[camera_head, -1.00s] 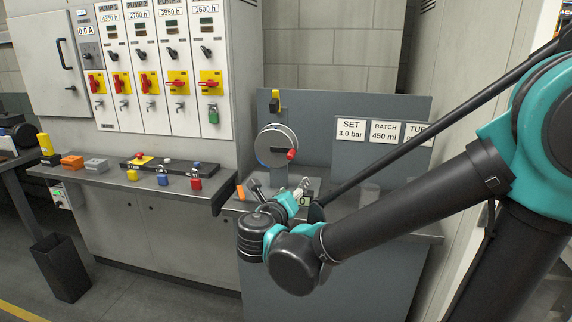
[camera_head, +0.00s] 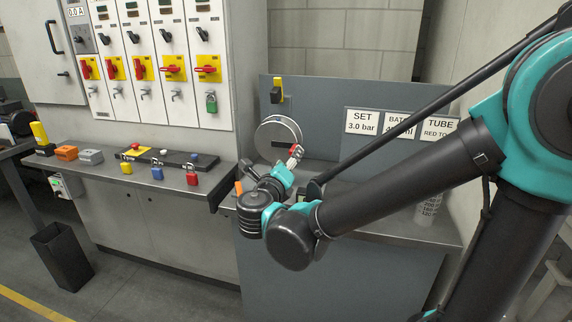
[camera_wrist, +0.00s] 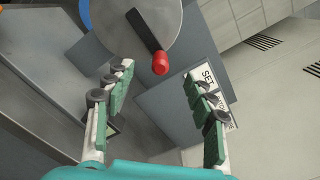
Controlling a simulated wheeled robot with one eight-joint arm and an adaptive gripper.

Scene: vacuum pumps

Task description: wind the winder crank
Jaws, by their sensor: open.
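The winder is a grey disc (camera_head: 274,132) on a stand at the back of the right bench. In the wrist view the disc (camera_wrist: 178,28) fills the top, with a dark crank bar (camera_wrist: 146,30) ending in a red knob (camera_wrist: 160,63). My gripper (camera_wrist: 157,74) is open, its green-padded fingers on either side of the knob in the picture. The knob appears at or just beyond the fingertips; exact depth and contact cannot be told. In the head view my gripper (camera_head: 295,153) is in front of the disc's lower right edge and largely hides the knob.
A grey back panel (camera_head: 330,92) with signs reading SET (camera_head: 362,121), BATCH and TUBE stands behind the winder. A clear printed cylinder (camera_head: 428,207) stands right on the bench. The left shelf (camera_head: 130,181) holds padlocks, below a switch cabinet (camera_head: 187,18).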

